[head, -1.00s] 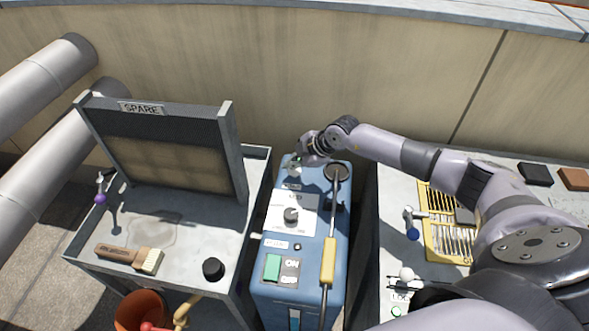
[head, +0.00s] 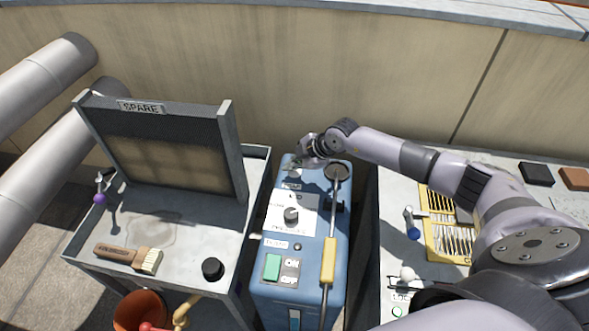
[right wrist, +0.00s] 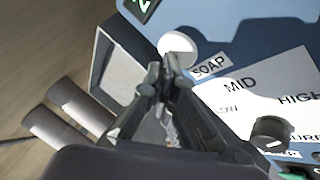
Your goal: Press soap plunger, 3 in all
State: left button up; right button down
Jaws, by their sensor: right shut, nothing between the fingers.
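The soap plunger (right wrist: 177,43) is a round white cap beside the SOAP label on the blue machine (head: 273,220). In the head view it is at the machine's far end, mostly hidden by my gripper. My right gripper (right wrist: 166,76) is shut and empty. Its fingertips overlap the near edge of the white cap in the right wrist view; I cannot tell whether they touch it. The right gripper (head: 298,163) also shows in the head view, above the machine's far left corner. My left gripper is not in view.
The machine has a dark knob (head: 291,215), a green switch (head: 272,267) and a yellow-handled wand (head: 328,260) on its right. A cart with a SPARE panel (head: 160,150) and a brush (head: 128,257) stands left. A grey bench (head: 395,190) stands right, under my arm.

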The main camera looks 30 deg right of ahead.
aim_at(293, 173)
jog(key=shift+f, duration=0.5)
dwell(0.4)
jog(key=shift+r, duration=0.15)
jog(key=shift+r+p, duration=1.3)
jog(key=shift+p, duration=0.1)
jog(key=shift+r, duration=0.1)
notch_tip(293, 173, up, 5)
jog(key=p, duration=0.5)
jog(key=shift+p, duration=0.35)
jog(key=shift+s+f, duration=0.1)
jog(key=shift+f, duration=0.1)
